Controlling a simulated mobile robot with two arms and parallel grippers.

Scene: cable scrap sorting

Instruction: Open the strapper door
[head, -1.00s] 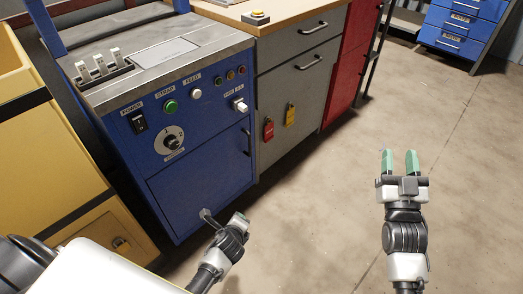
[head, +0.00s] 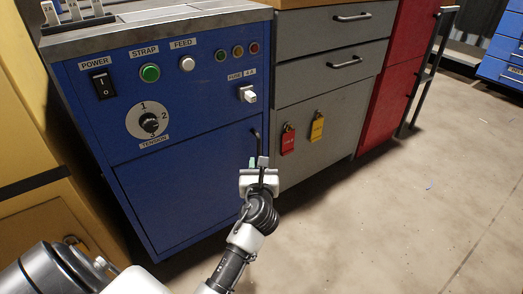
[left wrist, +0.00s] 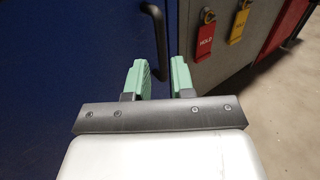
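The blue strapper (head: 75,80) stands at the left in the head view. Its front door (head: 185,185) looks shut, with a dark vertical handle (head: 257,143) near its right edge. My left gripper (head: 258,163) is in front of the door's right edge, at the lower end of the handle in the picture. The handle (left wrist: 158,40) shows beyond and above the gap, apart from the fingers as far as I can see. My right gripper is not in view.
The strapper's panel has a power switch (head: 103,86), a tension dial (head: 149,122) and a fuse (head: 248,94). A grey cabinet (head: 300,95) with red (head: 288,141) and yellow (head: 317,128) tags stands close on the right. A yellow unit (head: 30,130) stands left. The floor (head: 400,220) at right is clear.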

